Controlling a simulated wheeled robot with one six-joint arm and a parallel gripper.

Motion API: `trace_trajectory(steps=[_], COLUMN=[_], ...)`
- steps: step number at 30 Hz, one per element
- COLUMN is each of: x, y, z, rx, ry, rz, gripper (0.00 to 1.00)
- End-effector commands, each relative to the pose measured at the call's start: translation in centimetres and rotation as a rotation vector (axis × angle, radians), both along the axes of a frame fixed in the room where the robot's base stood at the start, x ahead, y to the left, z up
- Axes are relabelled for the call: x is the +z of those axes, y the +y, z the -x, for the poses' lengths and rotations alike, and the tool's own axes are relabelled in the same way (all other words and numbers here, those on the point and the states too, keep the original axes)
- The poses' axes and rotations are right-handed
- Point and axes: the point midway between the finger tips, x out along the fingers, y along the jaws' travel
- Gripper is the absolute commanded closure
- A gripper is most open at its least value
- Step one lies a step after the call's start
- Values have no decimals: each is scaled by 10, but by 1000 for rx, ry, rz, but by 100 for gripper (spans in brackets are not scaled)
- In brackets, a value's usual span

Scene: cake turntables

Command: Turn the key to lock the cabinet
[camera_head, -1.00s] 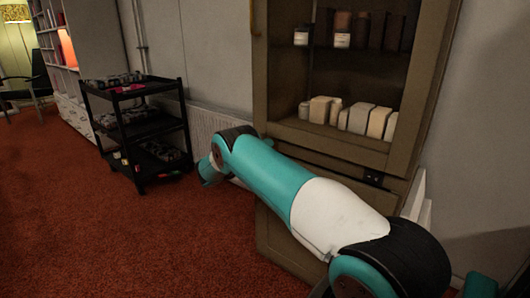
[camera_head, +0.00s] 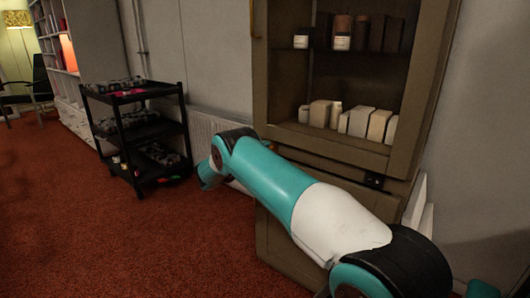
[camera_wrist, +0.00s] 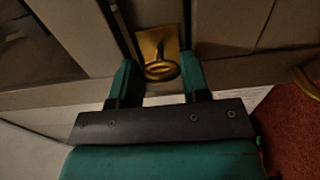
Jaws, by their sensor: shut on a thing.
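The wooden cabinet (camera_head: 420,95) stands at the right in the head view, with open-looking shelves above and a lower part largely behind my arm. In the wrist view, a brass plate (camera_wrist: 172,40) is on the cabinet front. A brass key (camera_wrist: 162,71) with a ring-shaped bow sits at that plate, its bow lying across the picture. My gripper (camera_wrist: 160,66) has its two teal fingers on either side of the bow and is shut on it. The key's shaft and the keyhole are hidden. My gripper is hidden in the head view.
A black trolley (camera_head: 137,138) with loaded shelves stands left of the cabinet. Small jars and boxes (camera_head: 357,121) stand on the cabinet shelf. Another brass piece (camera_wrist: 306,80) shows at the wrist view's right edge. Red carpet (camera_head: 110,235) is clear at the front left.

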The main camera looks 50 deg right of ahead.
Motion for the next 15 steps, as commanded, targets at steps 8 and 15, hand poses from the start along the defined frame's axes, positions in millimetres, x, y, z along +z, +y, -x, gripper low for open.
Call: trace_trajectory(steps=[8, 15], x=[-1, -1], y=[0, 0], z=[0, 0], rx=[-1, 0], ry=[12, 12], rz=[0, 0], gripper=[81, 41])
